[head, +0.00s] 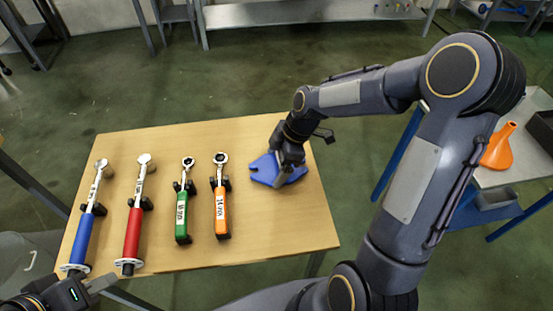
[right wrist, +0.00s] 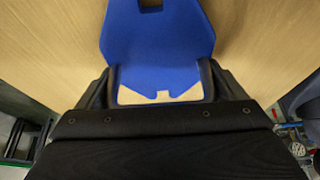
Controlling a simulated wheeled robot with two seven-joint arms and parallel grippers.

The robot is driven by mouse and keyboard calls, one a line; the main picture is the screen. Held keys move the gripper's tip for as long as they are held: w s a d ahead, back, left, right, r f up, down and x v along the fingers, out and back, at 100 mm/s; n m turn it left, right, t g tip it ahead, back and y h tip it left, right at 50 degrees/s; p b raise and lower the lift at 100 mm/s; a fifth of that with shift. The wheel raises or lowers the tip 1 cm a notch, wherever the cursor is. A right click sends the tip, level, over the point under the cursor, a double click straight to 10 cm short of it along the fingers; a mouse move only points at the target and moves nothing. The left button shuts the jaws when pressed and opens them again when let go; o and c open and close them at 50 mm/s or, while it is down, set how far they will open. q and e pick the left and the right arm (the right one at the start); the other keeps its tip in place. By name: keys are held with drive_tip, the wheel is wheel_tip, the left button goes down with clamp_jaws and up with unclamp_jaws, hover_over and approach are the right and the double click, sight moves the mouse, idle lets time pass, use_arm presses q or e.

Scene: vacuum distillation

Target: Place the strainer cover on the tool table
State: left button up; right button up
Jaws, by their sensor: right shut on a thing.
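The blue strainer cover (head: 265,170) is a flat plate with notched edges at the right end of the wooden tool table (head: 270,235). My right gripper (head: 283,180) reaches down over it and is shut on it. In the right wrist view the cover (right wrist: 158,45) extends away from between the two fingers of my right gripper (right wrist: 158,90). It lies flat at or just above the wood; I cannot tell whether it touches. My left gripper (head: 100,284) is at the lower left, by the table's front edge, partly cut off; its jaw opening is not clear.
On the table, left of the cover, lie a blue-handled tool (head: 84,235), a red-handled tool (head: 133,230), a green-handled wrench (head: 182,215) and an orange-handled wrench (head: 221,210) on black holders. An orange funnel (head: 498,150) stands on a side table at the right.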

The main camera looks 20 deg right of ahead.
drive_tip(key=o, duration=1.5)
drive_tip(key=shift+r, duration=0.2)
drive_tip(key=p+v, duration=0.1)
drive_tip(key=v, duration=1)
drive_tip(key=s+a+r+m+t, duration=0.1)
drive_tip(key=s+a+m+t, duration=0.1)
drive_tip(key=s+m, duration=0.6)
drive_tip(key=s+a+r+m+t, duration=0.1)
drive_tip(key=s+m+t, duration=0.1)
drive_tip(key=s+m, duration=0.6)
drive_tip(key=s, duration=0.3)
drive_tip(key=shift+a+m+h, duration=0.3)
drive_tip(key=shift+a+m, duration=0.05)
drive_tip(key=shift+m, duration=0.05)
drive_tip(key=shift+r, duration=0.15)
